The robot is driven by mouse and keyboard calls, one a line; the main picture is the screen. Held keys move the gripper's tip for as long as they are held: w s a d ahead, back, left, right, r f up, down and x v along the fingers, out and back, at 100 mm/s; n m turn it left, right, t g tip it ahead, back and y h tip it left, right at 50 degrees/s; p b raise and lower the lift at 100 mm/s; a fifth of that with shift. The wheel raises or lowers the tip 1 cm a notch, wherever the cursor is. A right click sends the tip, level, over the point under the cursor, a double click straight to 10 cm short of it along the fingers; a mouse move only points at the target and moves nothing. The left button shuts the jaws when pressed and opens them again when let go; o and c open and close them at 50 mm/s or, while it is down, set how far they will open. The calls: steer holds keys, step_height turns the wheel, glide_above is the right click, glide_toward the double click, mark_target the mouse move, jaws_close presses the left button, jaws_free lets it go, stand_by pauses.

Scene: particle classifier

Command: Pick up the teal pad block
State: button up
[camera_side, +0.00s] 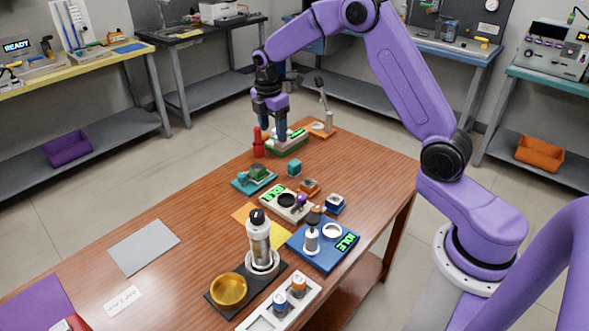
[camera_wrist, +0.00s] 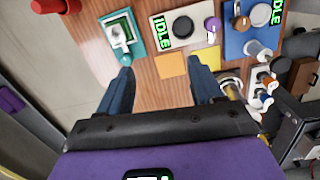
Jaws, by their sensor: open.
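The teal block (camera_side: 294,168) is a small cube standing on the wooden table, just right of a teal tray (camera_side: 255,179) that carries a green part. I cannot clearly make out the block in the wrist view, where the teal tray (camera_wrist: 122,38) shows at the top left. My gripper (camera_side: 275,140) is at the far end of the table, beyond the block, with its fingers pointing down. Its fingers also show in the wrist view (camera_wrist: 163,80), spread apart with nothing between them.
A red bottle (camera_side: 258,145) and a green-display device (camera_side: 290,144) stand close by my fingers. Nearer are an IDLE device with a dark dial (camera_side: 274,196), a blue station (camera_side: 318,255) and a metal bottle (camera_side: 259,238). The table's left side is mostly clear around a grey sheet (camera_side: 144,247).

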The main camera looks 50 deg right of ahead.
steer(key=w+d+f+n, duration=0.1)
steer(key=w+d+f, duration=0.1)
steer(key=d, duration=0.3)
steer(key=w+d+f, duration=0.2)
steer(key=d+f, duration=0.1)
steer(key=d, duration=0.3)
glide_above(294, 162)
steer(key=a, duration=0.1)
steer(key=f, duration=1.2)
steer(key=shift+s, duration=0.35)
steer(key=shift+w+d+f, duration=0.1)
steer(key=shift+d+f, duration=0.05)
steer(key=shift+f, duration=0.75)
steer(key=shift+w+d+f, duration=0.1)
steer(key=shift+d+f, duration=0.1)
steer(key=shift+f, duration=0.65)
steer(key=shift+d+f, duration=0.15)
steer(key=shift+f, duration=0.75)
steer(key=c, duration=1.1)
steer(key=shift+c, duration=0.2)
steer(key=shift+r, duration=0.1)
